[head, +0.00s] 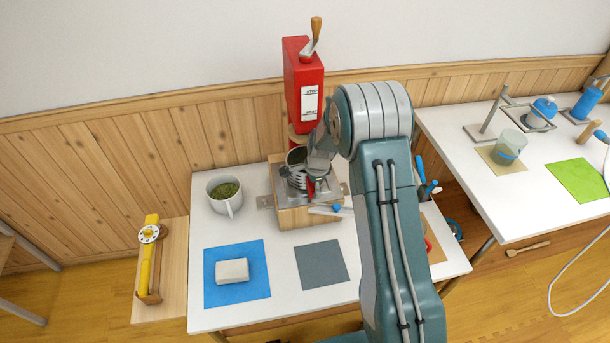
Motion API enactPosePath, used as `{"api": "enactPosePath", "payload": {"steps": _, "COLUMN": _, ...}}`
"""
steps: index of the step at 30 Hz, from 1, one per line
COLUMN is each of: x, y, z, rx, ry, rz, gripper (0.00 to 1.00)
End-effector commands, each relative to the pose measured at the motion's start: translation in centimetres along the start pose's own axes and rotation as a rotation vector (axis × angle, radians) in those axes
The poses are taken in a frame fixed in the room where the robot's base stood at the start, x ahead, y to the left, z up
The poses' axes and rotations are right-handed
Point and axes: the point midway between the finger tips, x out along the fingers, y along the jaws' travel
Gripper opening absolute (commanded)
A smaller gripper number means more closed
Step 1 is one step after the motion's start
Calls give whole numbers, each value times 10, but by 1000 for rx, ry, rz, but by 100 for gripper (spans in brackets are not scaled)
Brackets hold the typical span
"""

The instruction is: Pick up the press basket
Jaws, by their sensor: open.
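My gripper (306,178) reaches down over a wooden block with a metal top (290,217) on the white table. It is open, and its fingers are close around or just above small metal parts there. A dark-mouthed round cup (296,156), which may be the press basket, shows just behind the fingers. The gripper and wrist hide much of this spot, so I cannot tell whether the fingers touch it. The tall red press body (303,80) with a wooden-handled crank stands behind.
A white mug of green bits (224,192) stands left of the block. A pale bar (232,271) lies on a blue mat (248,298); a grey mat (322,264) is bare. A yellow tool (149,257) lies on a side shelf. A second table (510,211) stands right.

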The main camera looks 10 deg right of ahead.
Motion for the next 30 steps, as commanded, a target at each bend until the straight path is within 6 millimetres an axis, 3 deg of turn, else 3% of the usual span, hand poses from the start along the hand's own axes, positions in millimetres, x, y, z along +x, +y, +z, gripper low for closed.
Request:
{"api": "enactPosePath", "payload": {"steps": 5, "x": 0, "y": 0, "z": -1, "rx": 0, "ry": -1, "rz": -1, "gripper": 100}}
{"api": "enactPosePath", "payload": {"steps": 6, "x": 0, "y": 0, "z": -1, "rx": 0, "ry": -1, "rz": -1, "gripper": 96}}
{"api": "enactPosePath", "payload": {"steps": 11, "x": 0, "y": 0, "z": 0, "rx": 0, "ry": 0, "rz": 0, "gripper": 24}}
{"api": "enactPosePath", "payload": {"steps": 12, "x": 0, "y": 0, "z": 0, "rx": 0, "ry": 0, "rz": 0, "gripper": 16}}
{"api": "enactPosePath", "payload": {"steps": 23, "x": -3, "y": -1, "z": 0, "rx": -1, "ry": 0, "rz": -2, "gripper": 15}}
{"api": "enactPosePath", "payload": {"steps": 30, "x": -36, "y": -6, "z": 3, "rx": -3, "ry": 1, "rz": -6, "gripper": 14}}
